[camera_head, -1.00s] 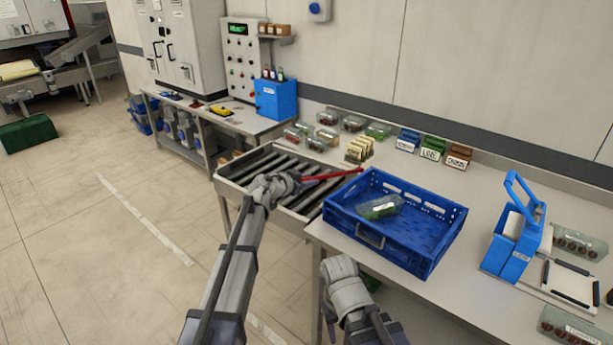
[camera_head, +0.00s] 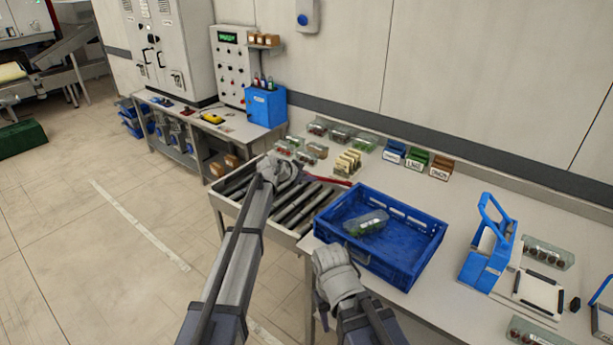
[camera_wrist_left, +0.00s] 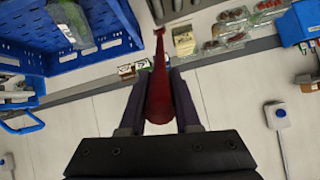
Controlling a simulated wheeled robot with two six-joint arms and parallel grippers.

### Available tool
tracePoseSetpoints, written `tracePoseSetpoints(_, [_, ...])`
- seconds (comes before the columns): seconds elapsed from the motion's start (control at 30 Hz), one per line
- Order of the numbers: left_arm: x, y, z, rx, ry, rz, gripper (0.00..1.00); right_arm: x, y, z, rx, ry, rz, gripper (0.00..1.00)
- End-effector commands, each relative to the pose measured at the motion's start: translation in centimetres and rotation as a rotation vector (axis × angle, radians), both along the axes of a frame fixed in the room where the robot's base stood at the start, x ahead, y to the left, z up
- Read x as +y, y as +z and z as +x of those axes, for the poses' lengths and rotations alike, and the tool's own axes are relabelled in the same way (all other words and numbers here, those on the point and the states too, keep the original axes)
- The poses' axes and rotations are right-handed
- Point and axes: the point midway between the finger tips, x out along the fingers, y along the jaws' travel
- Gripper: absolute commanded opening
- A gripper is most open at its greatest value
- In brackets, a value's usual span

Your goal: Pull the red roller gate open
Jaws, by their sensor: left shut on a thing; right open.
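The red roller gate (camera_head: 328,181) shows as a thin red bar over the rollers, beside the blue crate's far left corner. In the left wrist view the red gate (camera_wrist_left: 159,90) runs away between the fingers. My left gripper (camera_head: 288,172) is shut on the gate; its fingers (camera_wrist_left: 160,105) lie on both sides of it. In the head view my left wrist hides the gate's near end. My right gripper (camera_head: 328,262) is open and empty by the table's front edge, near the crate; its fingertips are hard to see.
The blue crate (camera_head: 428,220) holds a clear pack of green produce (camera_head: 366,222). Grey rollers (camera_head: 300,205) lie left of it. Several packs (camera_head: 340,137) and label boxes (camera_head: 416,160) stand behind. A blue-handled device (camera_head: 485,262) is at the right.

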Motion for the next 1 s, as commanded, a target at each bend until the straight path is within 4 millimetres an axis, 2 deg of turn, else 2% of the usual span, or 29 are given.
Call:
tracePoseSetpoints(0.4, [-0.07,0.07,0.07,0.001,0.000,0.001,0.00,0.00,0.10,0.00,0.000,0.000,0.000,0.50])
tracePoseSetpoints(0.43, [-0.07,0.07,0.07,0.001,0.000,0.001,0.33,0.00,0.10,0.00,0.000,0.000,0.000,0.50])
tracePoseSetpoints(0.63, [-0.06,0.07,0.06,0.001,0.000,0.001,0.56,0.00,0.10,0.00,0.000,0.000,0.000,0.50])
tracePoseSetpoints(0.7, [-0.04,0.07,0.06,0.001,0.000,0.001,0.61,0.00,0.10,0.00,0.000,0.000,0.000,0.50])
tracePoseSetpoints(1.0, [0.08,0.26,-0.12,0.001,0.000,0.001,0.61,0.00,0.29,0.00,0.000,-0.001,0.000,0.50])
